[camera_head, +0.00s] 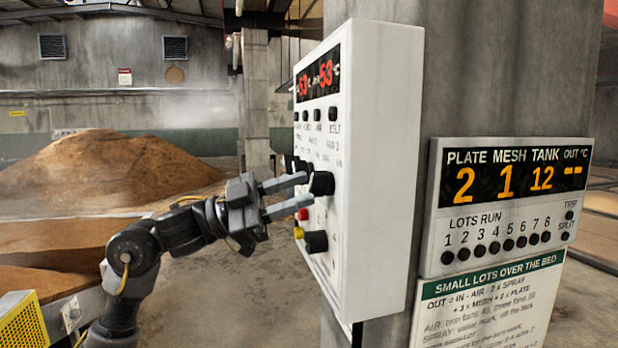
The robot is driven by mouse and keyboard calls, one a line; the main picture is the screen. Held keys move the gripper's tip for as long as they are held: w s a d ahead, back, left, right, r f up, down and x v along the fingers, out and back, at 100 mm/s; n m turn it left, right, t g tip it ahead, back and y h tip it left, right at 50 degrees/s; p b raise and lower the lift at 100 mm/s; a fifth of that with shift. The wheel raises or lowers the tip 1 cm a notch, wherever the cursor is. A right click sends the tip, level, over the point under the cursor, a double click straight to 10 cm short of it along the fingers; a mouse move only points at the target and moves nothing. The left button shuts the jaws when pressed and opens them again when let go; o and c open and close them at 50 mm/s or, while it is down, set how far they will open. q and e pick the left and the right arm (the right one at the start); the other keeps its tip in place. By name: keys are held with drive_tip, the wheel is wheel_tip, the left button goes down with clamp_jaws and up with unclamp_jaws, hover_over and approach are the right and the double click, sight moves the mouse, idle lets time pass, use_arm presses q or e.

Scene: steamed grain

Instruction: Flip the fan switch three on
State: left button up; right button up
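A white control box (380,150) is mounted on a concrete pillar, its control face turned left and seen at a steep angle. Small dark knobs sit in a row on that face. The nearest and largest-looking black knob (322,183) is at the right end of the row, below lettering too small to read surely. My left gripper (308,189) reaches in from the left with its two grey fingers apart, one above the other, their tips at this knob. I cannot tell whether they touch it. The knob's setting is unclear. My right gripper is out of view.
Below the fingers are a red button (303,214), a yellow button (298,232) and another black knob (316,242). Red digits show on the box's display (318,75). A second panel (508,205) hangs at right. Brown grain (110,165) is heaped at left.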

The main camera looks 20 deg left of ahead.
use_arm(q)
drive_tip(key=shift+x, duration=0.85)
drive_tip(key=shift+c, duration=0.3)
clamp_jaws()
drive_tip(key=shift+a+r+m+g, duration=0.15)
drive_tip(key=shift+m+g, duration=0.45)
drive_tip(key=shift+m, duration=0.5)
drive_tip(key=shift+o, duration=0.3)
unclamp_jaws()
